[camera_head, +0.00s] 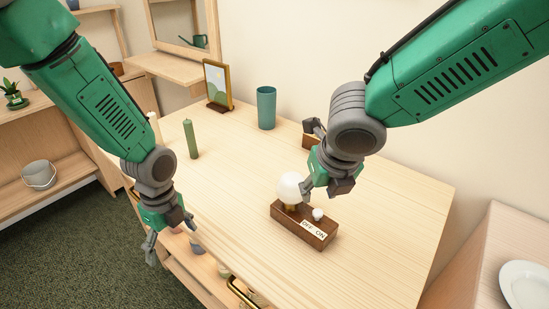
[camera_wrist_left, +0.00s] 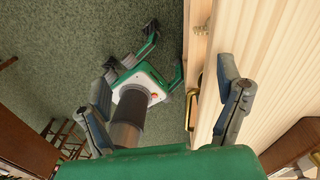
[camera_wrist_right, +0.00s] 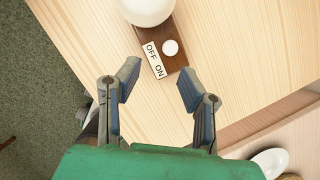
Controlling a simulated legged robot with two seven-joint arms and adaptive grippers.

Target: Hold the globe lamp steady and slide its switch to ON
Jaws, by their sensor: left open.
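The globe lamp has a white globe (camera_head: 290,188) on a dark wooden base (camera_head: 284,225), standing upright on the table. Its round white switch knob (camera_head: 318,214) sits beside the OFF end of the OFF/ON label (camera_head: 314,230); the right wrist view also shows the knob (camera_wrist_right: 170,47). My right gripper (camera_head: 309,160) is open and empty, close to the lamp; in the right wrist view the lamp lies beyond its parted fingertips (camera_wrist_right: 158,85). My left gripper (camera_head: 171,240) is open and empty at the table's front edge, away from the lamp.
On the wooden table (camera_head: 390,230) stand a green candle (camera_head: 190,139), a teal cup (camera_head: 266,108) and a picture frame (camera_head: 217,85). A small wooden object (camera_head: 309,140) is partly hidden behind my right gripper. A white plate (camera_head: 525,285) lies at right. Table around the lamp is clear.

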